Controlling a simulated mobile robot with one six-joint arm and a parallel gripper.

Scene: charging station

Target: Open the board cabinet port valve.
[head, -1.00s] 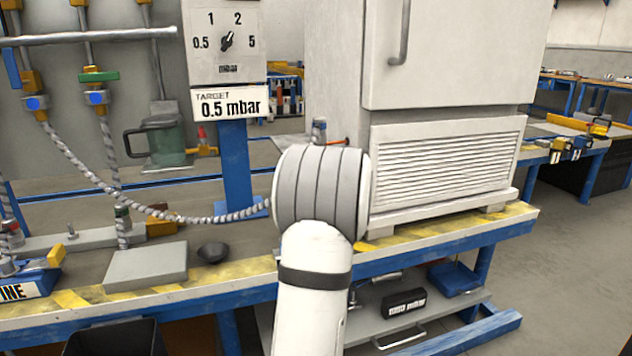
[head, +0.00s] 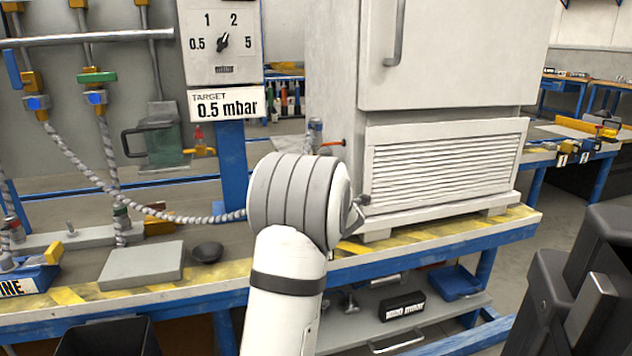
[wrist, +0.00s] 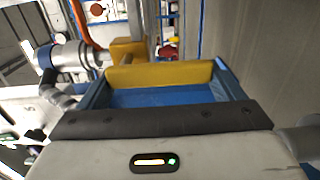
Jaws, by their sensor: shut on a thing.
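The port valve (head: 316,132) shows at the left side of the white board cabinet (head: 338,70), with an orange rod (head: 333,143) pointing right; my arm hides what lies below it. In the wrist view a silver cylinder (wrist: 68,56) with a blue ring and an orange bar (wrist: 82,22) stand just left of my gripper (wrist: 160,82). A yellow bar (wrist: 160,74) lies across the blue jaws, and my gripper is shut on it. I cannot tell clearly how this bar joins the valve. In the head view my gripper is hidden behind my arm.
A gauge panel (head: 222,70) with a 0.5 mbar target sign (head: 226,104) stands left of the cabinet. A grey block (head: 142,264) and a dark bowl (head: 207,252) lie on the bench (head: 440,238). Hoses (head: 80,165) hang at the left. Floor shows at the right.

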